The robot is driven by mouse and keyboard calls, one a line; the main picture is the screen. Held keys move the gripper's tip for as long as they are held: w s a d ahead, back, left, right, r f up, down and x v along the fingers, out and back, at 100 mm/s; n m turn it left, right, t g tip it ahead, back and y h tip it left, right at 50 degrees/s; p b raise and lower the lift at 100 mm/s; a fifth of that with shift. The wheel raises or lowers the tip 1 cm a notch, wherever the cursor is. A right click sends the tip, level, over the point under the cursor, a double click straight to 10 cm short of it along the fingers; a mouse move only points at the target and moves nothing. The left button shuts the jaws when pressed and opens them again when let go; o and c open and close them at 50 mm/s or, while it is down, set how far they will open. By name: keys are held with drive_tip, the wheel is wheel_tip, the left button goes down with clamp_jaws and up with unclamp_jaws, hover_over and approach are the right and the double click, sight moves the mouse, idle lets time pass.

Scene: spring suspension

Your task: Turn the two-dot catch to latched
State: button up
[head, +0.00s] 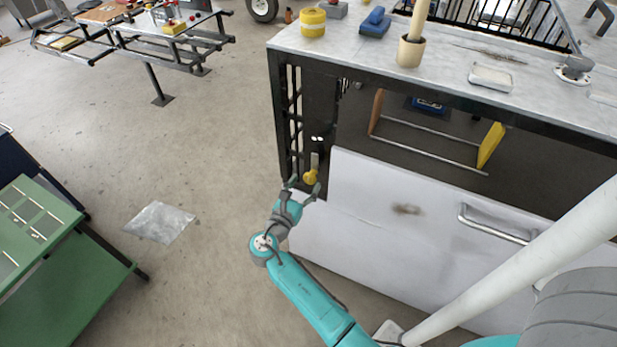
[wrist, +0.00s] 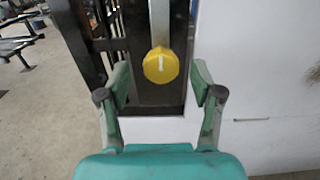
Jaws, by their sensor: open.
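The catch is a yellow round knob (head: 310,177) with a pale grey bar rising from it, at the left end of the bench front. Two white dots (head: 317,138) show on the dark panel above it. In the wrist view the knob (wrist: 161,65) carries a short, near-upright white mark, and the grey bar (wrist: 179,25) stands behind and above it. My gripper (head: 304,187) is open and empty in front of the knob. In the wrist view its fingers (wrist: 160,82) stand on either side of the knob, with visible gaps. The dots are not visible in the wrist view.
A white front panel (head: 400,210) with a metal handle (head: 497,226) lies right of the catch. The bench's dark frame (head: 283,110) stands to the left. The grey bench top (head: 450,60) holds several items. A green table (head: 70,260) stands left; floor between is mostly clear.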

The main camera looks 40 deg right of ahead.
sight(308, 180)
drive_tip(key=shift+x, duration=1.7)
drive_tip(key=shift+s, duration=0.1)
clamp_jaws()
